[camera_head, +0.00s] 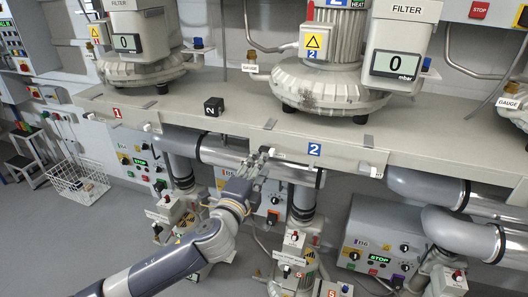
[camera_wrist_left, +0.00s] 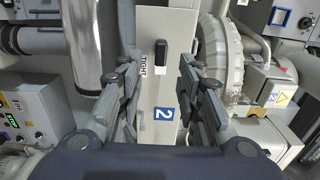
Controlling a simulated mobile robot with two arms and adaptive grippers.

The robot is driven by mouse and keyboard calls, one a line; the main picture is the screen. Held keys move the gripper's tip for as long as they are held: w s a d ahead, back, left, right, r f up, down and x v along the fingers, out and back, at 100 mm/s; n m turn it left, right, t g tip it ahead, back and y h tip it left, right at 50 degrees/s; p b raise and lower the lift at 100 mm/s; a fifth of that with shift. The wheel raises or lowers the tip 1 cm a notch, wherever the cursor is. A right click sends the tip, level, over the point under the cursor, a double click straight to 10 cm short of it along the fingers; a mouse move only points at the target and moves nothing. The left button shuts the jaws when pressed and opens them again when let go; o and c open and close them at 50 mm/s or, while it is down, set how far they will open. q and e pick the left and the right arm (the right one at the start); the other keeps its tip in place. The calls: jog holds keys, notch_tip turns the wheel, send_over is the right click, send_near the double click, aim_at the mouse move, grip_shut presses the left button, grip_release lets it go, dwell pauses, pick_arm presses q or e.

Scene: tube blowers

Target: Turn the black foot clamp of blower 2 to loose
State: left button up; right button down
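The black foot clamp of blower 2 (camera_wrist_left: 161,53) shows in the left wrist view as a small black lever on the beige front edge. It lies lengthwise in the picture, beside a label reading TIGHT (camera_wrist_left: 144,65). My left gripper (camera_wrist_left: 157,66) is open, with one finger either side of the clamp's line and apart from it. In the head view my left gripper (camera_head: 266,155) is at the front edge left of the blue 2 plate (camera_head: 314,149) and hides the clamp. Blower 2 (camera_head: 318,88) stands on the bench above. My right gripper is out of view.
A black block marked 2 (camera_head: 213,106) sits on the bench. A silver pipe (camera_head: 226,153) runs under the front edge near my gripper. A control box (camera_head: 376,241) and valves stand below. A white wire basket (camera_head: 78,183) is on the floor at left.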

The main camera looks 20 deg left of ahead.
aim_at(267, 150)
pick_arm(q)
jog(key=w+p, duration=0.1)
jog(key=w, duration=0.5)
grip_shut()
